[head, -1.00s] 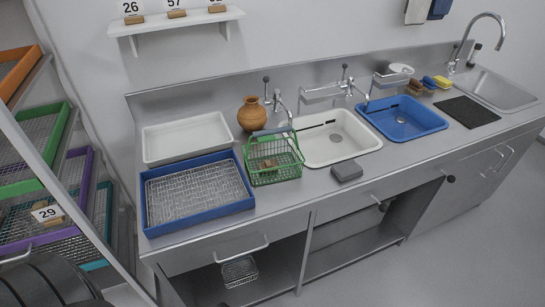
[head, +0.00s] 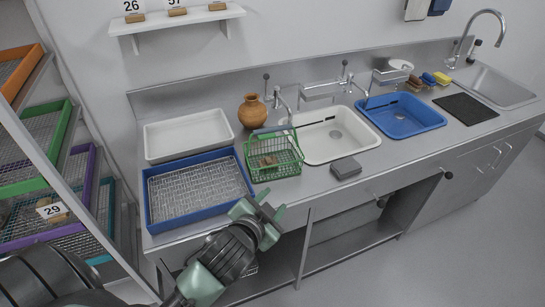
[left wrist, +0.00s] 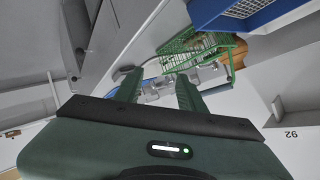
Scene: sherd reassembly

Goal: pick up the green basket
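The green wire basket (head: 288,160) stands on the steel counter, between the blue tray and the white sink. Small brown pieces show inside it, and its handle grip (head: 270,131) is at the back upper edge. My left gripper (head: 269,205) is in front of the counter's front edge, below the basket in the head view, and apart from it. Its fingers are spread with nothing between them. In the left wrist view the basket (left wrist: 190,50) shows beyond the two open fingers (left wrist: 158,88). My right gripper is not in view.
The blue tray (head: 148,205) with a wire mesh is left of the basket. A clay pot (head: 252,111) stands behind it. A grey block (head: 346,168) lies to its right, near the white sink (head: 316,150) and blue basin (head: 402,115). A rack of trays stands at left.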

